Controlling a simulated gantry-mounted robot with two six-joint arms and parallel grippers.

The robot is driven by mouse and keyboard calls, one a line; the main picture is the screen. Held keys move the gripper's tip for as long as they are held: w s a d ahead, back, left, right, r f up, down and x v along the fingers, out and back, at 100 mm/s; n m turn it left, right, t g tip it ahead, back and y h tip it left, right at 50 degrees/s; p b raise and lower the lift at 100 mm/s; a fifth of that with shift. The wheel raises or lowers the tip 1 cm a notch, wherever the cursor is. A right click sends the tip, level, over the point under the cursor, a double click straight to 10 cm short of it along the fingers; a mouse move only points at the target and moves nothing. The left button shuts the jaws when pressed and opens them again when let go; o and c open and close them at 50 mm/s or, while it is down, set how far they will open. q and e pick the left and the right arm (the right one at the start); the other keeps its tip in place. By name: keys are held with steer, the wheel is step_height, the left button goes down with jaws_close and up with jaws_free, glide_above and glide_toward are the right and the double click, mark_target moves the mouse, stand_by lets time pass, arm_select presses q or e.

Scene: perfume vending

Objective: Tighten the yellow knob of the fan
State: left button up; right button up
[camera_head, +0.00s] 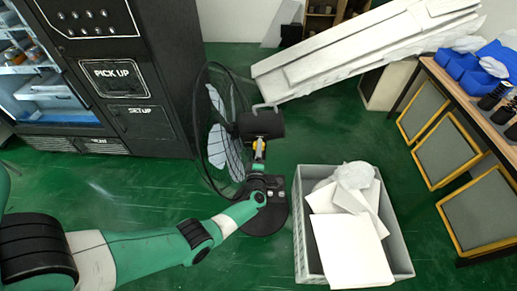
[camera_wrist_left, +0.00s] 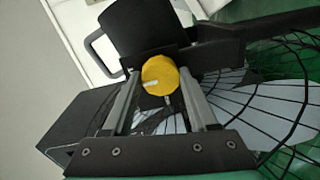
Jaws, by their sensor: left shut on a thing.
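The black fan (camera_head: 222,140) stands on the green floor in the middle of the head view, with its wire cage turned left. Its yellow knob (camera_wrist_left: 160,76) shows clearly in the left wrist view, just below the black motor housing (camera_wrist_left: 146,26). A pale mark crosses the knob's face. My left gripper (camera_head: 259,148) reaches up to the fan's neck from below. In the left wrist view its two fingers stand on either side of the knob, and the gripper is shut on it. The fingertips' contact is partly hidden. My right gripper is in neither view.
A grey crate (camera_head: 302,238) with white foam pieces stands right of the fan's base. A black vending machine (camera_head: 150,60) is at the left. A table (camera_head: 440,80) with blue bins is at the right. Green floor is clear in front of the machine.

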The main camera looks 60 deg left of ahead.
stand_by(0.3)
arm_select(q)
steer(key=o, duration=1.4)
steer(key=p+v, duration=0.4)
steer(key=v, duration=0.7)
steer(key=shift+s+d+r+p, duration=0.15)
steer(key=shift+d+p, duration=0.1)
steer(key=shift+p, duration=0.15)
